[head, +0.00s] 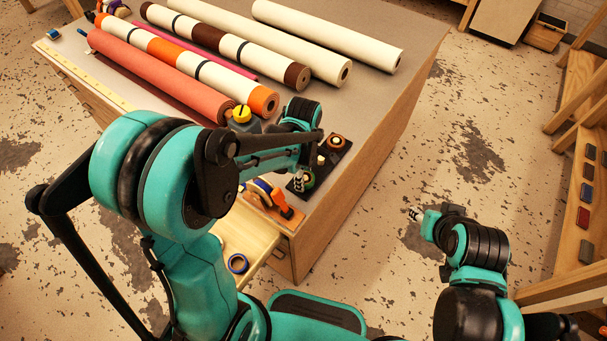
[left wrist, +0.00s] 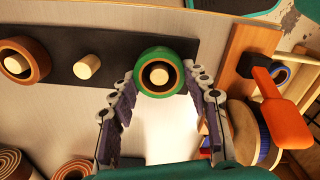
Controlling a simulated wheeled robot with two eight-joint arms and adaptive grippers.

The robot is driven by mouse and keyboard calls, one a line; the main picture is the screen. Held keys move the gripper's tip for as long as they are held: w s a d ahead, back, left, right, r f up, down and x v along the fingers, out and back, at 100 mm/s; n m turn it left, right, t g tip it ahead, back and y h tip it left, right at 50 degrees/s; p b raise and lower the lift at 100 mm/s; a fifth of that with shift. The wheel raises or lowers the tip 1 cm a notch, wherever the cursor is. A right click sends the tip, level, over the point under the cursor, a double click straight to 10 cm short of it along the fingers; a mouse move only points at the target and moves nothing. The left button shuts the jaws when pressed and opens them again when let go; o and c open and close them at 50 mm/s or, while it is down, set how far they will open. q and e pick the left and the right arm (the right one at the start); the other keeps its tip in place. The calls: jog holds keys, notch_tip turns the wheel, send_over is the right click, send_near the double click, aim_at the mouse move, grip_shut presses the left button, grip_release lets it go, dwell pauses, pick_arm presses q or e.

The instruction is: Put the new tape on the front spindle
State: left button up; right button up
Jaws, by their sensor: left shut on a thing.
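A green tape roll (left wrist: 143,60) with a brown core stands at one end of a dark base board (left wrist: 118,32). A pale spindle (left wrist: 159,75) shows inside its core, so the roll is around that spindle; I cannot tell whether it rests on the board. My left gripper (left wrist: 163,78) is shut on the roll, one finger on each side. In the head view the roll (head: 306,181) is partly hidden by my arm. A bare spindle (left wrist: 87,66) is in the middle and a brown roll (left wrist: 38,60) is around the far one. My right gripper (head: 414,214) hangs off the table, too small to read.
An orange tape dispenser (head: 287,206) stands close to the board at the table's front corner. A blue tape roll (head: 238,263) lies in the open drawer (head: 255,236). Long foil rolls (head: 300,40) cover the back of the table. A yellow-topped bottle (head: 242,115) stands near them.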

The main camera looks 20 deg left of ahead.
pick_arm(q)
jog(key=shift+f, duration=0.25)
jog(key=o, duration=1.2)
jog(key=shift+r, duration=0.2)
notch_tip(320, 180, up, 10)
jog(key=p, duration=0.7)
jog(key=shift+f, duration=0.15)
jog(key=shift+s+f, duration=0.1)
dwell(0.4)
